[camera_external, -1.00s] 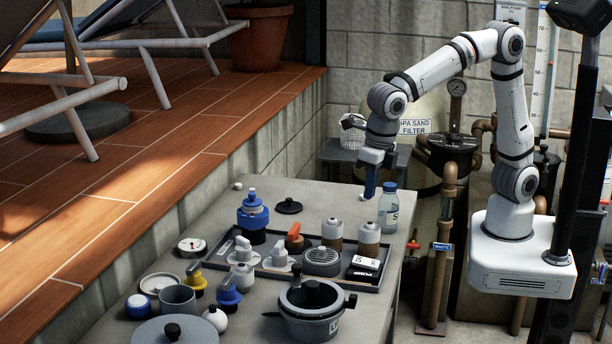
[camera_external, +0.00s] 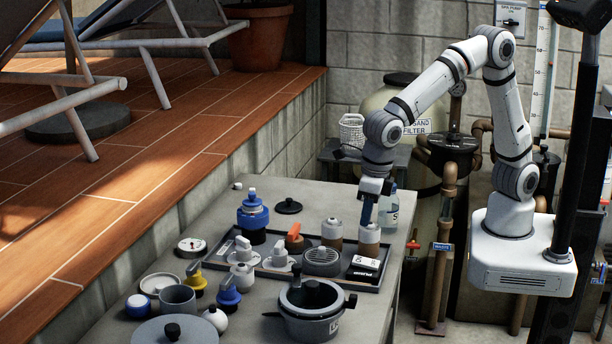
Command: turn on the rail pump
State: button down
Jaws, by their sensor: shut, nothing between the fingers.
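A black box (camera_external: 364,268) with a white top and a label that seems to read PUMP sits at the right end of the dark tray (camera_external: 225,256) on the grey bench. It looks like a rocker switch; its on or off state is too small to tell. My gripper (camera_external: 367,222), with blue fingers, is shut and empty, pointing down. In the picture it is above the black box, close over the right tan-and-grey canister (camera_external: 369,240). Whether it touches the canister cannot be told.
A clear bottle (camera_external: 391,207) stands right behind my gripper. The tray also holds a second canister (camera_external: 332,234), a round grilled part (camera_external: 321,261) and an orange-handled valve (camera_external: 294,238). A grey pot (camera_external: 311,314) stands in front. A wall switch (camera_external: 511,15) is labelled SPA PUMP.

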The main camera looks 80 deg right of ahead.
aim_at(357, 259)
jog(key=f, duration=0.3)
jog(key=w+f, duration=0.1)
jog(key=f, duration=0.2)
jog(key=f+p, duration=0.1)
jog(key=f, duration=0.2)
jog(key=shift+w, duration=0.15)
jog(key=shift+w+f, duration=0.1)
jog(key=shift+f, duration=0.25)
jog(key=shift+s+r, duration=0.3)
jog(key=shift+s, duration=0.45)
jog(key=shift+r, duration=0.15)
